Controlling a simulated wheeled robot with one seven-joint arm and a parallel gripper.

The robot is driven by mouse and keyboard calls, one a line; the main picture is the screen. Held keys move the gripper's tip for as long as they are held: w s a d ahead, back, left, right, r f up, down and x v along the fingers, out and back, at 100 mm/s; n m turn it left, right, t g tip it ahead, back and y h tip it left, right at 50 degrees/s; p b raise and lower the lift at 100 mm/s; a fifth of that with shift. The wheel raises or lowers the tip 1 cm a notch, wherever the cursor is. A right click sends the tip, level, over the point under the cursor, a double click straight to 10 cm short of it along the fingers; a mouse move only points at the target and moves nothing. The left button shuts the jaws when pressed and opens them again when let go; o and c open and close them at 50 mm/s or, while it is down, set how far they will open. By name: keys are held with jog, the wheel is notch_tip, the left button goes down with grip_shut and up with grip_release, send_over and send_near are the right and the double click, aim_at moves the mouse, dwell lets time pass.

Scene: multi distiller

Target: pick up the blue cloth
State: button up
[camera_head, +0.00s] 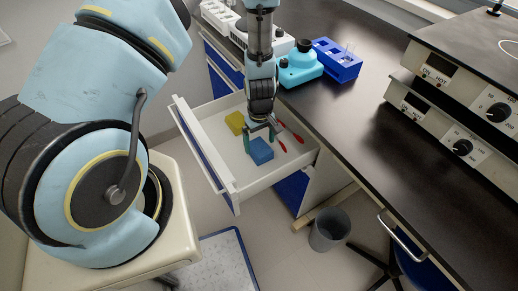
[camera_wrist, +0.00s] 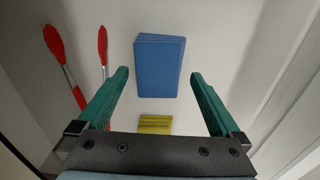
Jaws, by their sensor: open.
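The blue cloth (camera_head: 261,151) is a folded, block-like stack on the floor of an open white drawer (camera_head: 213,181). In the wrist view the blue cloth (camera_wrist: 159,66) lies ahead of the fingertips, roughly centred between their lines. My gripper (camera_head: 260,136) is inside the drawer, just above and beside the cloth. In the wrist view my gripper (camera_wrist: 159,75) has its two green fingers wide apart with nothing held between them. Whether a finger touches the cloth cannot be told.
A yellow folded cloth (camera_head: 235,122) lies in the drawer; it also shows in the wrist view (camera_wrist: 155,124). Two red-handled tools (camera_head: 290,131) lie along the drawer's right side. The drawer walls are close around. A blue rack (camera_head: 338,62) and a cyan device (camera_head: 299,66) stand on the dark counter.

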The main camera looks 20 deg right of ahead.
aim_at(260, 148)
jog(key=shift+f+p, duration=0.35)
jog(key=shift+f, duration=1.35)
jog(key=shift+c, duration=0.2)
jog(key=c, duration=1.1)
jog(key=shift+r, duration=0.15)
notch_tip(260, 148, up, 10)
jog(key=shift+f+b, duration=0.1)
jog(key=shift+b, duration=0.8)
